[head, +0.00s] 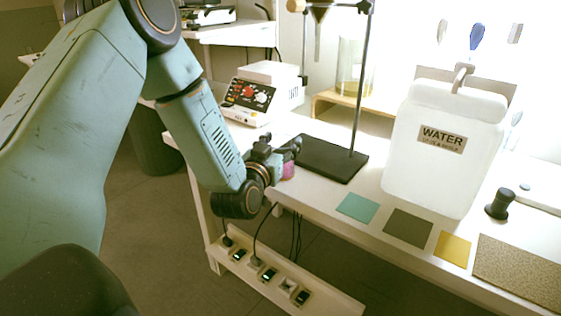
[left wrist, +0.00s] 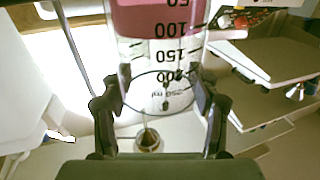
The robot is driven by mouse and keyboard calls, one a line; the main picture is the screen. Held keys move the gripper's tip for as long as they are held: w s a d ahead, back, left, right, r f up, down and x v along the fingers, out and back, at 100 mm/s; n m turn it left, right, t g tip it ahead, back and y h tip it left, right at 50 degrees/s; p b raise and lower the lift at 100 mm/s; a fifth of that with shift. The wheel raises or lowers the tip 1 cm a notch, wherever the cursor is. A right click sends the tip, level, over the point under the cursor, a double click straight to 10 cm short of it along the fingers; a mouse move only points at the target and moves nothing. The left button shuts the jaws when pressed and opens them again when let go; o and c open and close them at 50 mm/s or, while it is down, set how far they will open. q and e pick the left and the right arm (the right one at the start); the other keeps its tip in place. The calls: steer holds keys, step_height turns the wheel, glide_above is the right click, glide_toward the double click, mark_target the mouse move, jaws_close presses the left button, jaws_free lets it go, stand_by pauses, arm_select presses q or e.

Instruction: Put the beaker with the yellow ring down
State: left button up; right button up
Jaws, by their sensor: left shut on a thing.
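My left gripper (head: 290,148) is at the front left edge of the white bench. In the left wrist view its two dark fingers (left wrist: 160,92) are shut on the sides of a clear beaker (left wrist: 150,55) with black graduation marks that read upside down. The beaker holds pink liquid, which also shows as a small pink patch of the beaker (head: 288,171) below the fingers in the head view. Most of the beaker is hidden there by the gripper. I see no yellow ring on it, and I cannot tell whether its base touches the bench. My right gripper is not in view.
The black stand base (head: 325,158) with its upright rod is close beside the gripper. A hotplate (head: 249,98) stands behind. Teal (head: 357,207), grey (head: 408,228) and yellow (head: 453,249) mats lie along the front edge, before the white water can (head: 440,165).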

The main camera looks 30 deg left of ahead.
arm_select(q)
jaws_close()
stand_by(0.3)
steer(key=shift+r, duration=0.1)
